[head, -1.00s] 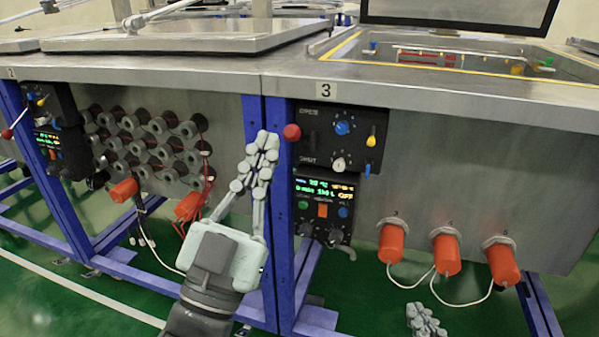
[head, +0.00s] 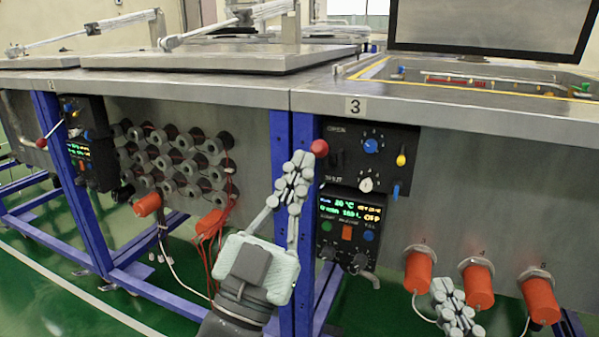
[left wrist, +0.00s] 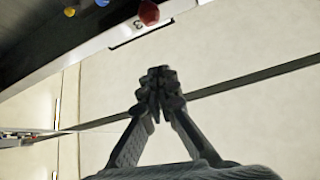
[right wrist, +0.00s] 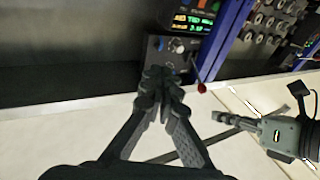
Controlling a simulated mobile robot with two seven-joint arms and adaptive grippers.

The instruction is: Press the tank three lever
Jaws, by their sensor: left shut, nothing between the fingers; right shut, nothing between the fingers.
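The tank three lever ends in a red ball knob (head: 320,148) at the upper left of the black control panel (head: 350,135), under the "3" label. My left gripper (head: 300,158) is shut and empty, its fingertips just left of the knob in the head view; contact cannot be told. In the left wrist view the knob (left wrist: 148,13) lies beyond my left fingertips (left wrist: 158,75), apart from them in the picture. My right gripper (head: 442,287) is shut and empty, low in front of the orange connectors. The right wrist view shows the knob (right wrist: 202,87) right of my right fingertips (right wrist: 160,75).
Tank three (head: 450,110) is open, with a dark-framed panel (head: 490,52) standing above it. Orange connectors (head: 418,270) stick out from its front. A display box (head: 348,226) hangs below the panel. Blue posts (head: 282,230) stand beside it. Another tank with a closed lid (head: 200,62) is left.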

